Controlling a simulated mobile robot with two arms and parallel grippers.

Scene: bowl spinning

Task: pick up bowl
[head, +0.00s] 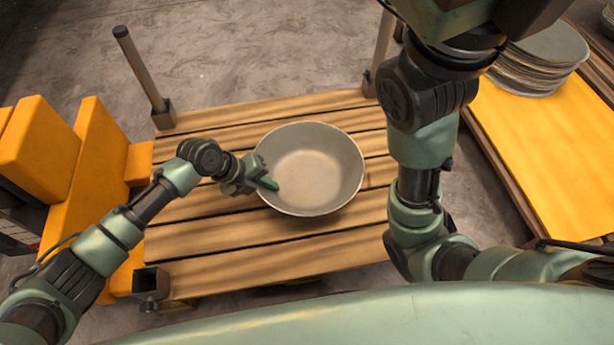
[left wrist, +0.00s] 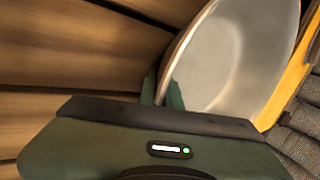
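A round, pale grey-white bowl (head: 318,165) stands upright over the slatted wooden table, and it is empty. I cannot tell whether its base touches the slats. My left gripper (head: 263,183) is at the bowl's left rim in the head view, with one green finger inside the bowl. In the left wrist view, the bowl (left wrist: 235,55) fills the upper right. The left gripper's fingers (left wrist: 162,92) lie close together on both sides of the bowl's wall, shut on it. My right arm rises at the right of the head view; its fingers are out of the picture.
The wooden table (head: 220,240) has bare slats around the bowl and upright posts at its corners (head: 140,65). Orange blocks (head: 85,160) stand at the left. A stack of plates (head: 540,60) sits on a yellow-topped surface (head: 535,130) at the right.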

